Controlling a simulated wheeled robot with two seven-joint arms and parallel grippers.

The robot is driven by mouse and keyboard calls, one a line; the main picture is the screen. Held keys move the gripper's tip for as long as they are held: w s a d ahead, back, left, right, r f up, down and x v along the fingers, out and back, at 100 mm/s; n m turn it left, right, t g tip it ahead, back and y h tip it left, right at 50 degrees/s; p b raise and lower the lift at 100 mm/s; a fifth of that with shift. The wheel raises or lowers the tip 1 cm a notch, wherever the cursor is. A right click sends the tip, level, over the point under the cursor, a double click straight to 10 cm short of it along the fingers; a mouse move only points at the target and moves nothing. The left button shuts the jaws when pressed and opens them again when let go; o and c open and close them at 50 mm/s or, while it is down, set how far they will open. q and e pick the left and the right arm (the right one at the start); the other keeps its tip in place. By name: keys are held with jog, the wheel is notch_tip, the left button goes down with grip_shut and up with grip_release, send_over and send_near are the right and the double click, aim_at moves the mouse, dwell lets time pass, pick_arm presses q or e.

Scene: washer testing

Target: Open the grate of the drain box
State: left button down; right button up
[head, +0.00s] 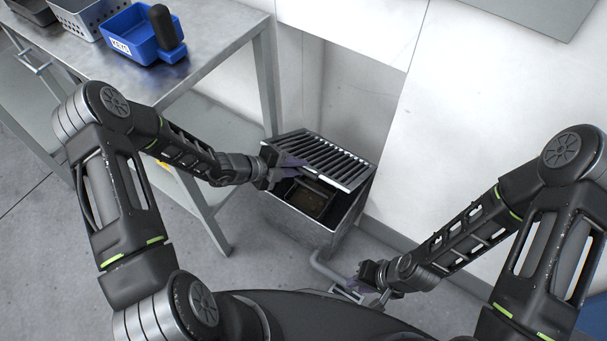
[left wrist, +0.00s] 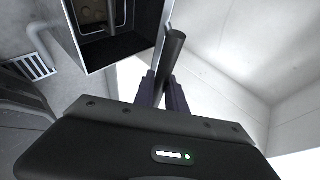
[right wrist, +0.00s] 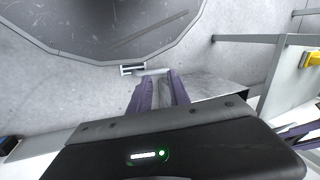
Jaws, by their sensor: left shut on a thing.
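The drain box (head: 347,216) is a grey metal box standing against the wall in the head view. Its slatted grate (head: 322,152) is tilted, with the near edge raised, and the dark inside of the box shows beneath it. My left gripper (head: 293,166) is at the grate's near left edge. In the left wrist view its purple fingers (left wrist: 163,88) are shut on a dark round bar (left wrist: 170,58), the grate's handle. My right gripper (head: 364,282) is low, right of the box; its fingers (right wrist: 159,88) stand apart and empty in the right wrist view.
A steel table (head: 205,52) at the upper left carries a blue bin (head: 135,38) and a perforated grey bin (head: 88,18). A pipe (head: 326,268) runs from the box toward a small floor drain (left wrist: 36,67). The wall is close behind the box.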

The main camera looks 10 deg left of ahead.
jog(key=s+f+m, duration=0.1)
jog(key=s+f, duration=0.1)
jog(key=s+f+m+g, duration=0.1)
jog(key=s+f, duration=0.1)
jog(key=f, duration=0.1)
jog(key=shift+s+d+f+m, duration=0.1)
jog(key=shift+s+m, duration=0.2)
jog(key=shift+m, duration=0.1)
grip_shut()
jog(key=s+a+f+m+g+y, duration=0.4)
jog(key=s+a+m+y, duration=0.15)
jog(key=a+m, duration=0.35)
jog(key=w+a+r+m+t+y, duration=0.3)
jog(key=w+a+m+y, duration=0.15)
jog(key=m, duration=0.35)
jog(key=w+d+r+m+t, duration=0.1)
jog(key=w+r+m+t, duration=0.1)
jog(key=w+m+t, duration=0.2)
jog(key=w+d+r+m+t+y, duration=0.1)
jog(key=w+r+m+t, duration=0.2)
jog(key=w, duration=0.6)
jog(key=w+d+r+m+t+y, duration=0.1)
jog(key=w+d+r+m+t, duration=0.1)
jog(key=w+m+t, duration=0.3)
jog(key=shift+w+r+m, duration=0.25)
jog(key=shift+w+m, duration=0.35)
jog(key=shift+w, duration=0.15)
jog(key=shift+a, duration=0.1)
